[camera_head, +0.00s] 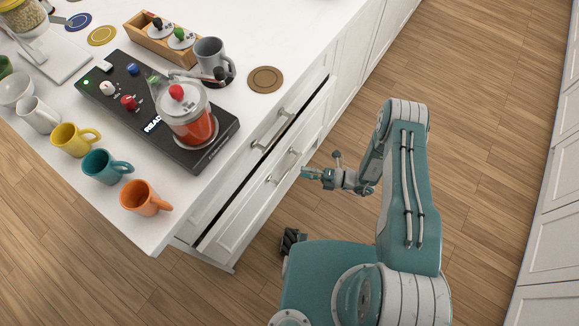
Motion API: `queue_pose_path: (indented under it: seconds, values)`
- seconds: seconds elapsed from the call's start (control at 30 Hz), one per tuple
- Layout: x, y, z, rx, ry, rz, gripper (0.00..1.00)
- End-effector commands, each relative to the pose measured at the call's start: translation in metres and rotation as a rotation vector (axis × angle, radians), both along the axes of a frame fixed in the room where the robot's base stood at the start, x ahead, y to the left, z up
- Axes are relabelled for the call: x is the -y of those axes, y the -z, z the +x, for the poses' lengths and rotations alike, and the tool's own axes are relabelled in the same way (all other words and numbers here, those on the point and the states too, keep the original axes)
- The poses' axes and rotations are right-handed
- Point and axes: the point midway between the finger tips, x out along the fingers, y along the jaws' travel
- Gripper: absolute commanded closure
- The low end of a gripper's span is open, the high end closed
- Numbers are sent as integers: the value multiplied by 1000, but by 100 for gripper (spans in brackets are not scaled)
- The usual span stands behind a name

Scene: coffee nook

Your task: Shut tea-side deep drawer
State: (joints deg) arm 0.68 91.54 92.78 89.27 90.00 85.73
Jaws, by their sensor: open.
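The deep drawer (262,208) is the lower white front in the cabinet under the counter. A dark gap along its top edge shows it standing a little way out. Its bar handle (284,166) is on the front. My gripper (313,172) is open and empty, just to the right of that handle at about handle height in the picture. I cannot tell whether it touches the drawer front. The drawer's inside is hidden except for the dark gap.
A shallower drawer with its own handle (272,131) is above. The white counter (115,228) holds several mugs, a black heating base (105,97) with a glass pot (187,118), and a wooden box (150,38). Wooden floor (480,110) is clear to the right, up to white cabinets (555,220).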

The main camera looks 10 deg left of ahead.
Motion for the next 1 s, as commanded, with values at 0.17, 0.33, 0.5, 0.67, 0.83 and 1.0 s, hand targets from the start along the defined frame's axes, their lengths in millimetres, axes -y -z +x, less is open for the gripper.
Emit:
queue_pose_path:
  seconds: [0.17,0.33,0.5,0.67,0.83,1.0]
  values:
    - [-33,0,-1,1,-5,0,50]
    - [-52,0,0,1,-2,0,50]
    - [-58,0,0,1,1,0,50]
    - [-58,0,0,1,1,0,50]
    - [-58,0,0,2,1,-1,100]
    - [-58,1,0,1,1,-3,100]
